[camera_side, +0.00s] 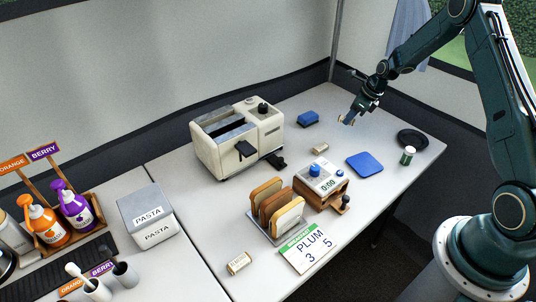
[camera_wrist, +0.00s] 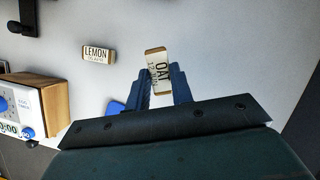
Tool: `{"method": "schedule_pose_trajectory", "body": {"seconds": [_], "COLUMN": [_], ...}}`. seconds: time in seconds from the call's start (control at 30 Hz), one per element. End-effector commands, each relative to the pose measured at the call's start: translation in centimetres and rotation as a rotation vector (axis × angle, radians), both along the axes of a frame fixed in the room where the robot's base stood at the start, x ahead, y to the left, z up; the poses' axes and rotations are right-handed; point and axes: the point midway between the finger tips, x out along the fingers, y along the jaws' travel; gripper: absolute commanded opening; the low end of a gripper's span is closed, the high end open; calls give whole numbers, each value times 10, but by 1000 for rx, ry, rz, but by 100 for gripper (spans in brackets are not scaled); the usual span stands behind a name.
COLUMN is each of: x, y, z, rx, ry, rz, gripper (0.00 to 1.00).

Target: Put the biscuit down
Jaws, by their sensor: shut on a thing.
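My gripper (camera_side: 347,119) is shut on a small pale block with tan ends, the oat biscuit (camera_wrist: 158,68), whose label reads "OAT". In the wrist view the biscuit sits between the two blue fingertips (camera_wrist: 160,80). In the side view my gripper is over the far right part of the table, and the biscuit is small and partly hidden there. The gap between biscuit and table is hard to judge. A similar block labelled "LEMON" (camera_wrist: 98,53) lies apart on the table; it also shows in the side view (camera_side: 320,149).
A blue sponge-like block (camera_side: 308,118), a blue square mat (camera_side: 365,164), a dark round dish (camera_side: 412,138) and a small green-and-white jar (camera_side: 407,156) are nearby. A toaster (camera_side: 220,150), a timer box (camera_side: 318,178) and a bread rack (camera_side: 270,235) stand further left.

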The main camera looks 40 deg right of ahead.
Motion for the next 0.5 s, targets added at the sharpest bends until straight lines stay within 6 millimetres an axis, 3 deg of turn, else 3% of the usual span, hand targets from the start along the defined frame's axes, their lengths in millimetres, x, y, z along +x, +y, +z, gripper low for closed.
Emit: {"method": "schedule_pose_trajectory", "body": {"seconds": [0.1, 0.5], "x": [0, 0], "y": [0, 0], "z": [-12, -25], "rx": [0, 1], "ry": [0, -1], "rz": [0, -1], "gripper": [1, 1]}}
